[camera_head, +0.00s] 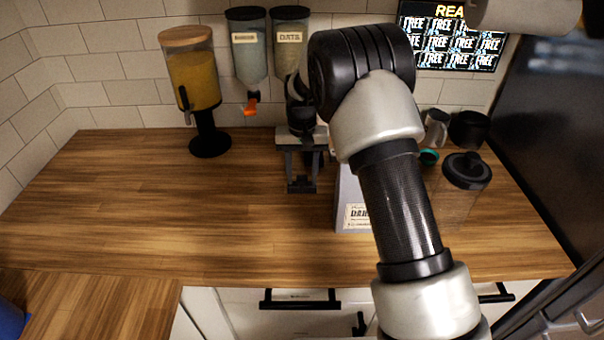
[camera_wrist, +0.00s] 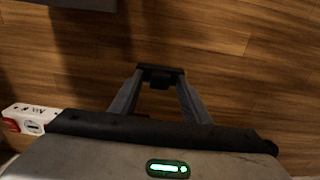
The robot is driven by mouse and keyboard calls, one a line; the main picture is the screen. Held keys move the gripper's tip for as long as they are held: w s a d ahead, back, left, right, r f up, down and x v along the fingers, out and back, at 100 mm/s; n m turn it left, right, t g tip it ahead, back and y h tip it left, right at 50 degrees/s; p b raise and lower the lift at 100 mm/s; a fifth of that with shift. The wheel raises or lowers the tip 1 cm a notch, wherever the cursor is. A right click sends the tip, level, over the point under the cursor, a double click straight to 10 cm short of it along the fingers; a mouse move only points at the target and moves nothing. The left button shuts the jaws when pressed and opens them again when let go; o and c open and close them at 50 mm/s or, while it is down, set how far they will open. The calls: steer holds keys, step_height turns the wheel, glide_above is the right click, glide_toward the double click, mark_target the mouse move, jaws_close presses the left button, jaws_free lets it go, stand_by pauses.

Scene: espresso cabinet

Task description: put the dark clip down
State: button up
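My gripper (camera_head: 302,183) points down over the wooden counter (camera_head: 150,210), near its middle. In the wrist view its two grey fingers (camera_wrist: 160,88) lean in toward a small dark piece, the dark clip (camera_wrist: 160,74), which spans the space between the fingertips. The gripper looks shut on it. The clip is hard to make out in the head view. I cannot tell whether it touches the counter or hangs just above it.
A juice dispenser (camera_head: 194,80) stands at the back left, with two wall dispensers (camera_head: 249,50) beside it. A grey box with a label (camera_head: 352,215) is right of my gripper, partly behind my arm. A lidded clear jar (camera_head: 465,172) stands further right. The counter's left side is clear.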

mark_target(302, 177)
step_height(302, 177, up, 12)
steer(key=s+d+r+t, duration=0.1)
steer(key=s+d+r, duration=0.5)
steer(key=r, duration=0.4)
steer(key=s+d+r+t, duration=0.2)
steer(key=s+d+r, duration=0.1)
steer(key=s, duration=0.5)
steer(key=s+d+r+t, duration=0.1)
steer(key=s+d+r, duration=0.2)
steer(key=s, duration=0.6)
steer(key=s+d+f+t, duration=0.1)
steer(key=s+d+f, duration=0.1)
steer(key=s, duration=0.8)
steer(key=shift+f+t, duration=0.3)
steer(key=shift+f, duration=0.55)
